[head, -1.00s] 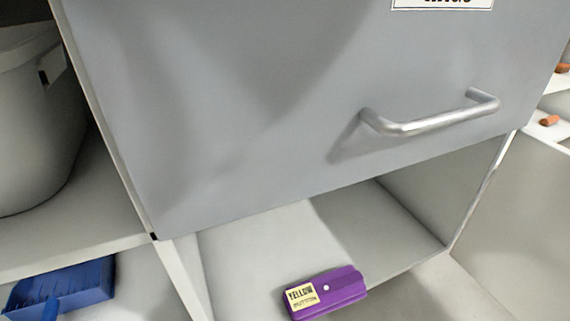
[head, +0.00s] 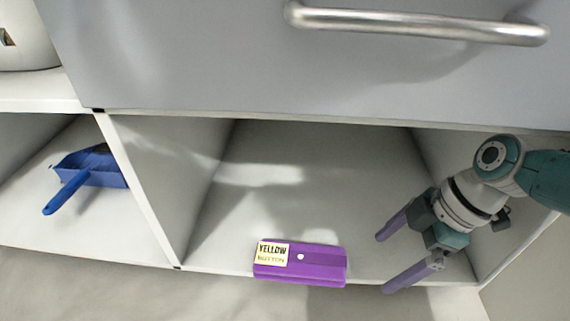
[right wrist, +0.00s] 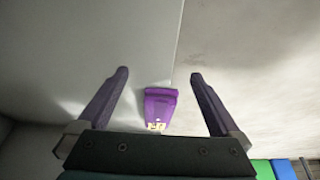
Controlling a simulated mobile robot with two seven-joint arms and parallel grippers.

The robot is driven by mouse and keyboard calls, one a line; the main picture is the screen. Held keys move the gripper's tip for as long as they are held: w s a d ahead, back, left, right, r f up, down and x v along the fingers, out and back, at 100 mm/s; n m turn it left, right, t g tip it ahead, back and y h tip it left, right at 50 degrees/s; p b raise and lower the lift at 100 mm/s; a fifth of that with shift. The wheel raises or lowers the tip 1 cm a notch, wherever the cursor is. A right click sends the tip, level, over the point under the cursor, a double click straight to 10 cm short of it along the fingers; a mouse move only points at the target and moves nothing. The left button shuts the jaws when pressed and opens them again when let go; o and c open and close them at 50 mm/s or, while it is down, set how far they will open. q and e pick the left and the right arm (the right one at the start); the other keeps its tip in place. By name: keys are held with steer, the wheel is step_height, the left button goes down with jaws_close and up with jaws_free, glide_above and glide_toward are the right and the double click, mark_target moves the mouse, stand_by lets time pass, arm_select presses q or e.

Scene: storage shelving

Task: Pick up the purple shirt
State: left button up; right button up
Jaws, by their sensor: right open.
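In the right wrist view the purple item (right wrist: 160,104) shows between and beyond the two open fingers (right wrist: 160,77). My left gripper is not in view.
A grey drawer front (head: 200,60) with a metal handle (head: 420,22) hangs above the compartment. A white divider (head: 145,195) stands at left, with a blue dustpan (head: 92,168) in the neighbouring compartment. The shelf floor behind the purple item is clear.

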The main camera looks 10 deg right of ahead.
mark_target(311, 258)
steer(key=a, duration=0.5)
steer(key=w+a, duration=0.1)
steer(key=a, duration=0.1)
steer(key=shift+w+a+f+b, duration=0.1)
steer(key=shift+a+f+b, duration=0.15)
steer(key=shift+b, duration=0.1)
steer(key=shift+w+a, duration=0.15)
steer(key=shift+w, duration=0.05)
steer(key=shift+w+r, duration=0.1)
steer(key=shift+w, duration=0.05)
steer(key=shift+w+a, duration=0.15)
steer(key=shift+a, duration=0.05)
steer(key=a+b, duration=0.1)
steer(key=a, duration=0.1)
steer(key=w+a+f+b, duration=0.1)
steer(key=shift+a+b, duration=0.25)
steer(key=shift+b, duration=0.1)
steer(key=shift+a+f, duration=0.1)
steer(key=shift+a, duration=0.15)
steer(key=shift+d, duration=0.3)
steer(key=shift+c, duration=0.8)
steer(key=shift+a, duration=0.1)
steer(key=c, duration=1.2)
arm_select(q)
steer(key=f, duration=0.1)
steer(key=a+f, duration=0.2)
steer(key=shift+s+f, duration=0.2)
arm_select(e)
steer(key=shift+c, duration=0.2)
